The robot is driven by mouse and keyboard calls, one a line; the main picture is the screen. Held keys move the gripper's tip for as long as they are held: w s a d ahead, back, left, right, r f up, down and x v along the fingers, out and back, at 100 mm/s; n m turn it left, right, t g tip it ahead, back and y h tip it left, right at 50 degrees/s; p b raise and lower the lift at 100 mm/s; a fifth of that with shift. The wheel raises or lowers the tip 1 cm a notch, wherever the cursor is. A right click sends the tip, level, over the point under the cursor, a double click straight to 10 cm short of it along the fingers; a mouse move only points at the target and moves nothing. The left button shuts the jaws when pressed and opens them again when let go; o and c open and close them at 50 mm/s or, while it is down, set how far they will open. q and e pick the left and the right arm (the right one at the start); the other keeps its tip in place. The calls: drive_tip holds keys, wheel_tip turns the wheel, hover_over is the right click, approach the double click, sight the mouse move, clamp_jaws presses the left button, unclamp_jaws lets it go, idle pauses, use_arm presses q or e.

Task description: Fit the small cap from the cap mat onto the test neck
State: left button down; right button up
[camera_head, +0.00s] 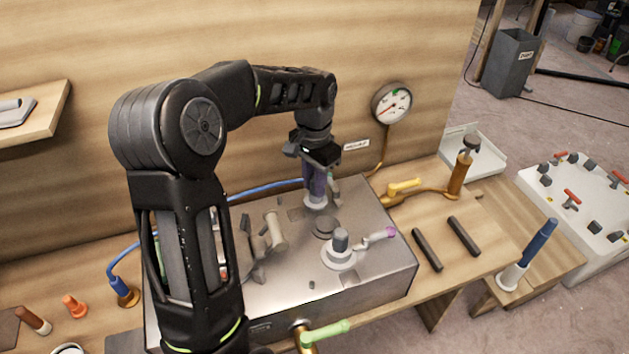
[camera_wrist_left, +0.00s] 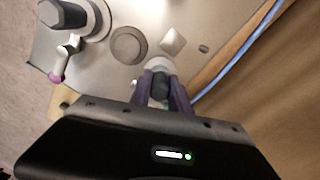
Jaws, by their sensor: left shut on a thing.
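My left gripper (camera_head: 316,196) points down at the back of the metal box, its purple fingers over a white collar (camera_head: 315,204). In the left wrist view, the gripper (camera_wrist_left: 162,84) is shut on a small dark cylindrical piece, apparently the small cap (camera_wrist_left: 160,85), directly above or on that collar (camera_wrist_left: 159,64). The fingers hide most of it, so I cannot tell if it is seated. Beside the collar is a small lever (camera_head: 334,188) with a pale green end. I cannot identify the cap mat for certain. My right gripper is not in view.
A larger white flange (camera_head: 339,258) with a dark top and pink-tipped lever stands nearer on the metal box (camera_head: 375,283). A flat dark disc (camera_head: 325,228) lies between. A gauge (camera_head: 392,104) is on the wooden wall behind. Two dark bars (camera_head: 464,236) lie to the right.

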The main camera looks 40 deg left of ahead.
use_arm(q)
drive_tip(key=shift+f, duration=0.25)
idle(0.4)
drive_tip(key=shift+f+b, duration=0.4)
drive_tip(key=shift+f, duration=0.1)
drive_tip(key=c, duration=0.6)
unclamp_jaws()
idle(0.4)
drive_tip(key=shift+r, duration=0.3)
wheel_tip(320, 180, up, 8)
drive_tip(key=p, duration=0.6)
drive_tip(key=shift+p, duration=0.3)
